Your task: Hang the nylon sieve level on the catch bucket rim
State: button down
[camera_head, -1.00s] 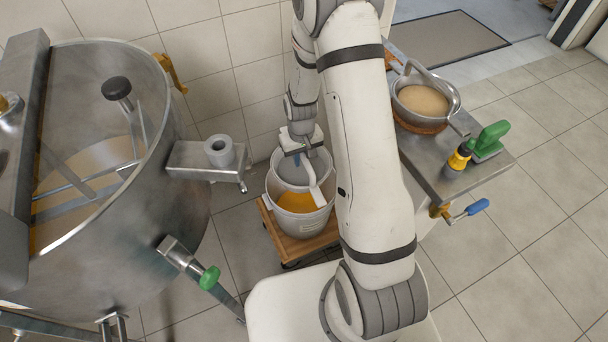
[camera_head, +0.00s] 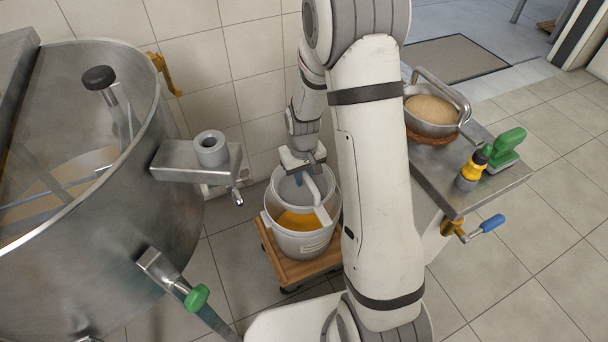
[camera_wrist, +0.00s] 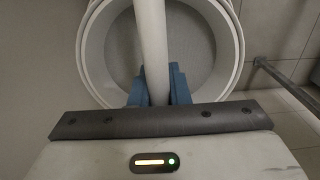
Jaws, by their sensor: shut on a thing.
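The catch bucket (camera_head: 300,243) is pale grey and stands on a wooden dolly, with orange honey showing in its front part. The nylon sieve (camera_head: 288,190) shows as a grey area at the bucket's back. A white bar (camera_head: 322,214), apparently the sieve's handle, runs from my gripper toward the front rim. My gripper (camera_head: 303,178) is above the back of the bucket, shut on this bar. In the wrist view the blue fingers (camera_wrist: 158,88) pinch the white bar (camera_wrist: 152,40) above round white rims (camera_wrist: 236,45). I cannot tell whether the sieve sits on the rim or is level.
A large steel tank (camera_head: 150,220) with a green-handled lever (camera_head: 197,298) stands left; its bracket (camera_head: 190,165) juts toward the bucket. Wall tiles are close behind.

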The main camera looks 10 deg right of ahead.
aim_at(303, 184)
jog(key=shift+f+b, duration=1.3)
jog(key=shift+f, duration=0.7)
jog(key=shift+f+b, duration=0.9)
jog(key=shift+f, duration=0.6)
dwell(2.7)
dwell(0.6)
jog(key=c, duration=1.5)
grip_release()
jog(key=shift+c, duration=0.2)
jog(key=shift+r, duration=0.25)
jog(key=shift+r+p, duration=0.4)
jog(key=shift+p, duration=0.15)
